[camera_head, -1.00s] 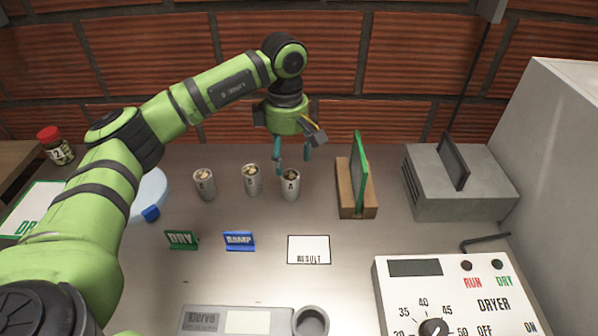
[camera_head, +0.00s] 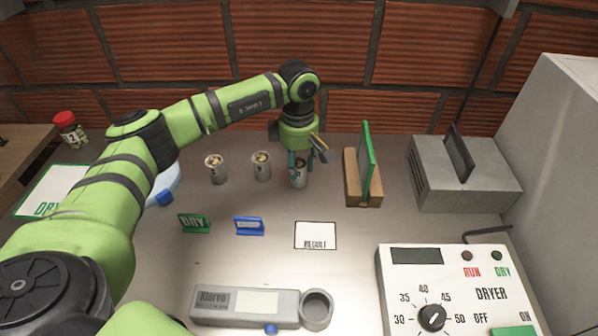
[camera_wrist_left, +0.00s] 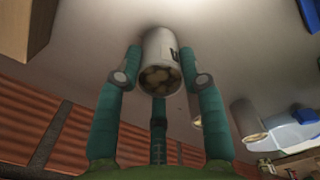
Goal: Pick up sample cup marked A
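The sample cup marked A (camera_head: 299,179) is a small metal cup with pale beans in it, standing upright on the metal table, rightmost of three cups. My left gripper (camera_head: 300,160) is above it and pointing down, with its teal fingers on either side of the cup. In the left wrist view the cup (camera_wrist_left: 160,48) lies between the fingertips, with its bean-filled mouth towards the palm. The fingers look open, with narrow gaps beside the cup; a third finger is behind it. My right gripper is not in view.
Two similar cups stand to the left, a middle cup (camera_head: 261,166) and a left cup (camera_head: 216,170). A wooden block with a green panel (camera_head: 367,165) stands close on the right. A RESULT card (camera_head: 315,235), a scale (camera_head: 245,305) and a dryer panel (camera_head: 455,290) are nearer.

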